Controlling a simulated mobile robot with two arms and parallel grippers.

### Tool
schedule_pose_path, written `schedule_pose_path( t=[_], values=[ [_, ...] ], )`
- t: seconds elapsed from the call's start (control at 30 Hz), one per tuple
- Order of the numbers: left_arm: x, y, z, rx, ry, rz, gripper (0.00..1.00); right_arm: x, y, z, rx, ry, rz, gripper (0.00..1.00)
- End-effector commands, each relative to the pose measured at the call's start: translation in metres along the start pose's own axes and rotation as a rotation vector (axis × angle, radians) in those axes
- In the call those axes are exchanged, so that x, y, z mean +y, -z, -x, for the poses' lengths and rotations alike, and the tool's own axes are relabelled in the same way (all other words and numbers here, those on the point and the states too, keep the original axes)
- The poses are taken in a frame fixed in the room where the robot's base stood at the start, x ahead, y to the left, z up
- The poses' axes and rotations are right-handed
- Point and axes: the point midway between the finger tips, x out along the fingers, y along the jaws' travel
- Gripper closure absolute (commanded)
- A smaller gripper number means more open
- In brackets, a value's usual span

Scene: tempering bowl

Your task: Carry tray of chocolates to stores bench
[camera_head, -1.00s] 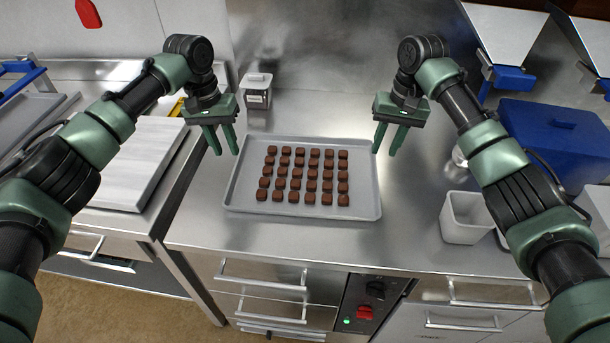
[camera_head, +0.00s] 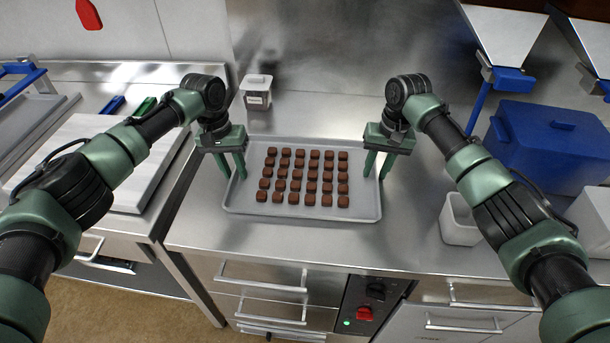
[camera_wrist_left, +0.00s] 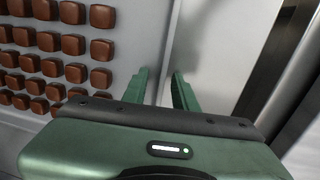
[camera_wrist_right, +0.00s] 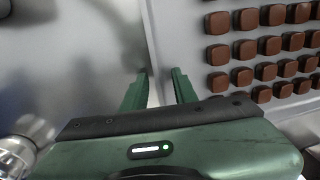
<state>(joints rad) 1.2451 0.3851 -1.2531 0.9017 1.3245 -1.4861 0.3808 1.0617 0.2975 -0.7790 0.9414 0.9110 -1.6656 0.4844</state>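A grey tray (camera_head: 300,209) holding several rows of brown chocolates (camera_head: 304,177) lies flat on the steel bench. My left gripper (camera_head: 235,176) points down at the tray's left edge. In the left wrist view its fingers (camera_wrist_left: 161,88) are apart, with the tray's rim (camera_wrist_left: 168,50) running between them. My right gripper (camera_head: 375,177) points down at the tray's right edge. In the right wrist view its fingers (camera_wrist_right: 160,85) are apart, with the tray's rim (camera_wrist_right: 150,40) between them. Neither gripper is visibly closed on the rim.
A lidded, labelled container (camera_head: 257,92) stands behind the tray. A white tub (camera_head: 460,220) and a blue box (camera_head: 552,140) are on the right. A pale slab (camera_head: 95,160) lies on the left bench, beyond a gap. Bench front is clear.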

Motion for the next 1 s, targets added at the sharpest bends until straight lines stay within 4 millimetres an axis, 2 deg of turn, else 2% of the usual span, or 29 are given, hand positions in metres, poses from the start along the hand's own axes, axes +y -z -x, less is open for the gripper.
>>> schedule_pose_path(
  t=[0.1, 0.13, 0.2, 0.23, 1.0],
  values=[
    [0.0001, -0.0001, 0.0000, 0.000, 0.000, 0.000, 0.72, -0.0001, 0.0000, 0.0001, 0.000, 0.000, 0.000, 0.72],
    [0.0001, 0.0000, 0.0000, 0.000, 0.000, 0.000, 0.75, -0.0001, 0.0000, 0.0001, 0.000, 0.000, 0.000, 0.75],
    [0.0001, 0.0000, 0.0001, 0.000, 0.000, 0.000, 0.94, 0.0000, 0.0000, 0.0002, 0.000, 0.000, 0.000, 0.94],
    [0.0001, 0.0000, 0.0001, 0.000, 0.000, 0.000, 1.00, 0.0000, 0.0000, 0.0002, 0.000, 0.000, 0.000, 1.00],
    [0.0001, -0.0001, 0.0001, 0.000, 0.000, 0.000, 1.00, 0.0000, 0.0003, 0.0010, 0.001, 0.000, 0.000, 1.00]
  ],
)
